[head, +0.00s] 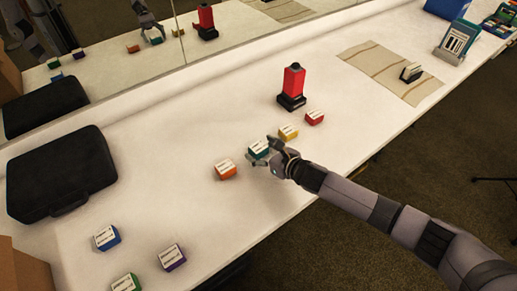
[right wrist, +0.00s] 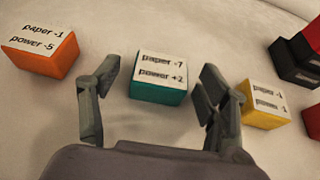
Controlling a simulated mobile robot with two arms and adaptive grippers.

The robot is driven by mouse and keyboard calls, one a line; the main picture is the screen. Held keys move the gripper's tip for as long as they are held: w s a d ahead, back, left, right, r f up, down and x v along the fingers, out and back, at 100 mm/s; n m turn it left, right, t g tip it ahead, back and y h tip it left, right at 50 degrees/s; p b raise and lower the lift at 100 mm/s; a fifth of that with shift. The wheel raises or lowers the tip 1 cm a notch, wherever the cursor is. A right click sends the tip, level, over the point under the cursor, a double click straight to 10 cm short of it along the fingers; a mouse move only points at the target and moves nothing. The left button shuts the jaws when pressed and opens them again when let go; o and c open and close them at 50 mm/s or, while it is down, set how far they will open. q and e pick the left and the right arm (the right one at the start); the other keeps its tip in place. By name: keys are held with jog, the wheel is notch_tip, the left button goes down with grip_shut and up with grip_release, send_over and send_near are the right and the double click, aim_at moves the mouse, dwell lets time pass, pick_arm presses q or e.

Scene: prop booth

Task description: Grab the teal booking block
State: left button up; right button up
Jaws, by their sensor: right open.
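The teal booking block (head: 257,152) sits on the white table, with a white label on top. In the right wrist view the teal block (right wrist: 159,92) stands between and just ahead of my open fingers, and its label reads "paper -7, power +2". My right gripper (head: 264,158) is at the block in the head view, and its fingers (right wrist: 160,85) are spread on either side with gaps. I cannot tell exactly how far the fingertips reach along its sides. My left gripper is not in view.
An orange block (head: 226,170) lies left of the teal one; yellow (head: 288,131) and red (head: 313,117) blocks lie right. A red-and-black device (head: 292,85) stands behind. Blue (head: 107,237), purple (head: 172,257) and green (head: 126,283) blocks lie front left, near a black case (head: 62,172).

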jog(key=c, duration=1.3)
jog(key=shift+o, duration=0.2)
